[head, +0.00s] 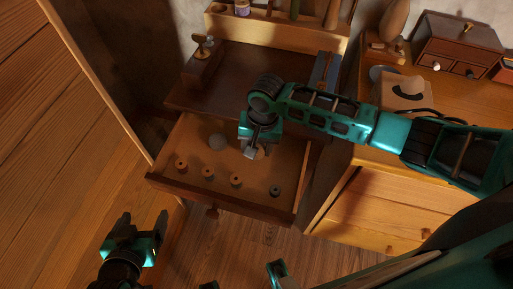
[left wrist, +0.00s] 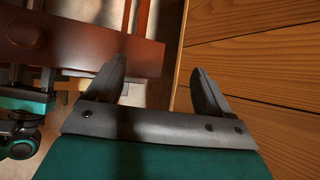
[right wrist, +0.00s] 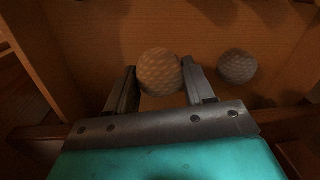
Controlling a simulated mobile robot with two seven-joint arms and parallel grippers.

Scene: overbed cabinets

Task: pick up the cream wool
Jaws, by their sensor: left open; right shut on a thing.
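The cream wool is a round, woven-textured ball (right wrist: 160,72) between the fingers of my right gripper (right wrist: 160,85). In the head view my right gripper (head: 254,150) reaches down into the open drawer (head: 225,195). The gripper is shut on the wool and covers most of it there. I cannot tell whether the wool still touches the drawer floor. A grey ball (head: 217,142) lies left of it in the head view; it shows at the right in the right wrist view (right wrist: 237,66). My left gripper (head: 143,222) is open and empty, outside the drawer at lower left.
Several spools (head: 208,173) stand near the drawer's front, with a dark one (head: 275,190) at right. The desk top (head: 245,75) lies behind the drawer. A wooden cabinet (head: 370,205) stands at right, and a large wooden panel (head: 50,90) at left. Floor shows below the drawer.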

